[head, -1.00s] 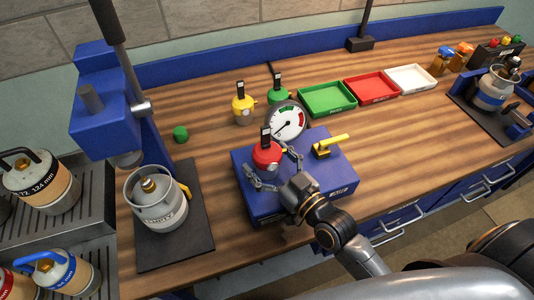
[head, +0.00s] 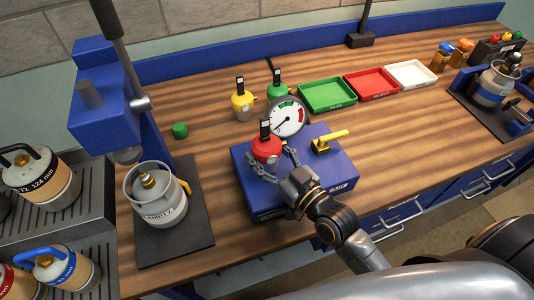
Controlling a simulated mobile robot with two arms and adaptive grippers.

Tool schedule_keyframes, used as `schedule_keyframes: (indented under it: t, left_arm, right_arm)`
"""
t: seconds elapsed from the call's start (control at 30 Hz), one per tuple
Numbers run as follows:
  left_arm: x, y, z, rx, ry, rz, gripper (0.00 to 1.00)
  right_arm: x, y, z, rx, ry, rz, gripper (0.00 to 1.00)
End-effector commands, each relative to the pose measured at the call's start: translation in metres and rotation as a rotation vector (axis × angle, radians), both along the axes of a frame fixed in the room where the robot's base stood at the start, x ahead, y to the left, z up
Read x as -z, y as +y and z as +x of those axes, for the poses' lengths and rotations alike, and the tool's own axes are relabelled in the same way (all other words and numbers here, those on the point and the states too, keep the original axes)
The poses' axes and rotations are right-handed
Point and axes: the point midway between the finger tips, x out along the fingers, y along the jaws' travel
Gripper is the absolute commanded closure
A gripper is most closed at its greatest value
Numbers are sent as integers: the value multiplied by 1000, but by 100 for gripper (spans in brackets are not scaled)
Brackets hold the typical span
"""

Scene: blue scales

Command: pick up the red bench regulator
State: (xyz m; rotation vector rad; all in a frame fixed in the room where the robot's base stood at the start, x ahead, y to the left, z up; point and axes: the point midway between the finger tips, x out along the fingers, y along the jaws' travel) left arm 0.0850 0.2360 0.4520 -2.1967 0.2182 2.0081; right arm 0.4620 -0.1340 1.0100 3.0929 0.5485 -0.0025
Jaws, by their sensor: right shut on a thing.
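The red bench regulator (head: 267,149), a round red body with a black upright tag on top, is at the left part of the blue box (head: 300,205), in front of the round white dial gauge (head: 288,118). My right gripper (head: 271,166) reaches in from the lower right and is shut on the red regulator, with a finger at each side of its body. The regulator stands upright. Its underside is hidden, so I cannot tell whether it touches the box. My left gripper is not in view.
Yellow (head: 242,105) and green (head: 277,95) regulators stand behind. Green (head: 327,94), red (head: 371,83) and white (head: 411,73) trays line the back. A grey canister (head: 158,200) stands left on a dark mat.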

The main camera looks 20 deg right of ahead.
Motion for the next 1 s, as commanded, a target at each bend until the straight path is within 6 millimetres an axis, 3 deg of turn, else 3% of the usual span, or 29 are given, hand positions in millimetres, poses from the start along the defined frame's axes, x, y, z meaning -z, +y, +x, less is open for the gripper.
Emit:
schedule_keyframes:
  t: [0.17, 0.43, 0.5, 0.8, 1.0]
  left_arm:
    - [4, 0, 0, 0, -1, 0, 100]
    - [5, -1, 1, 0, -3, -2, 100]
    - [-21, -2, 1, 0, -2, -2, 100]
    - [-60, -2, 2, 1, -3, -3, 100]
    - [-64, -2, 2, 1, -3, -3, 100]
  right_arm:
    - [-28, 1, -3, 2, -8, 5, 87]
    - [-86, 12, -52, 3, -7, 8, 87]
    - [-98, 16, -67, -1, 7, 3, 87]
    - [-118, 28, -116, 0, 2, 2, 87]
    - [-118, 30, -130, 12, -3, 1, 87]
